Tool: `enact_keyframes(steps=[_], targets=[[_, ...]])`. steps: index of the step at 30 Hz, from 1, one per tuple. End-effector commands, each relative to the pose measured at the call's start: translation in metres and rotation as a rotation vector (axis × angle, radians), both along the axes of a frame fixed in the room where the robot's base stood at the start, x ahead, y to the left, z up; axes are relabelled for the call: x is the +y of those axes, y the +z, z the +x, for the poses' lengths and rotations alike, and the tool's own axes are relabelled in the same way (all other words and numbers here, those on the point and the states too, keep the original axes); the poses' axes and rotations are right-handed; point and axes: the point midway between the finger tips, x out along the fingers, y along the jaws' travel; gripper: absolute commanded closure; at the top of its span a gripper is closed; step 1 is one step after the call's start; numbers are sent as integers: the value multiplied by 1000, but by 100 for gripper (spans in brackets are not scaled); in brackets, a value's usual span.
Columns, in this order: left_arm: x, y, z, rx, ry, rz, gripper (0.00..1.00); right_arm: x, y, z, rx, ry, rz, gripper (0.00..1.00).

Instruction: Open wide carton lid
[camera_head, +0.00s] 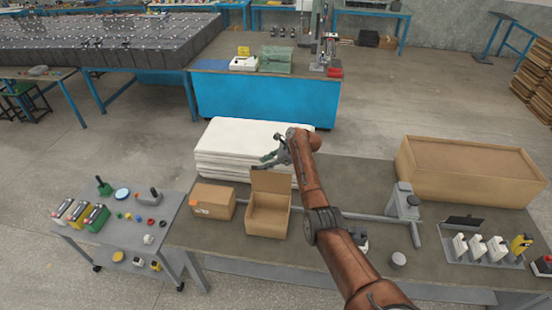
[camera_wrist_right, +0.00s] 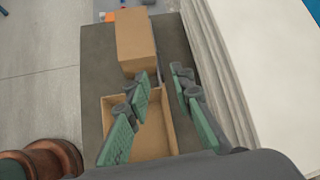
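An open brown carton (camera_head: 267,221) stands on the long workbench, its inside showing, with its lid (camera_head: 271,181) standing up at its far side. The carton also shows from above in the wrist view (camera_wrist_right: 155,138). My right gripper (camera_head: 264,160) is just above and behind the top of the lid. In the wrist view its green-padded fingers (camera_wrist_right: 160,88) are spread, one over the carton and one beyond its far side. I cannot tell whether a finger touches the lid. My left gripper is not in view.
A closed carton (camera_head: 213,201) stands just left of the open one. A stack of white sheets (camera_head: 225,140) lies behind. A large brown box (camera_head: 470,170) is at the bench's right, near a grey fixture (camera_head: 403,201). A small cart (camera_head: 110,235) stands left.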

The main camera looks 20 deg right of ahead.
Motion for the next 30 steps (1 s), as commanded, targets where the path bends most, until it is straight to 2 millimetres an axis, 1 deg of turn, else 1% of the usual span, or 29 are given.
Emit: enact_keyframes(steps=[6, 9, 12, 15, 24, 26, 28, 29, 30], targets=[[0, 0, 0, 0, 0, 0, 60, -22, 29, -21, -4, -3, -2, 78], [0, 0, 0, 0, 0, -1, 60, -30, 40, -30, -1, -2, -3, 78], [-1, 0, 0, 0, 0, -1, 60, -36, 48, -36, -1, -2, -2, 78], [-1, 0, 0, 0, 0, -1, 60, -39, 53, -40, 0, -1, -1, 78], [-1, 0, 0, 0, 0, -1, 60, -41, 55, -42, 0, -1, -1, 78], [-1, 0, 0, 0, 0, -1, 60, -41, 54, -42, 0, -1, -2, 81], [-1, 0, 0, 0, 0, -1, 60, -42, 48, -44, 0, 5, -15, 86], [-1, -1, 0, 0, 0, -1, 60, -44, 42, -46, -1, 10, -28, 88], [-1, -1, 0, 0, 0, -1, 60, -47, 30, -51, -2, 21, -53, 91]])
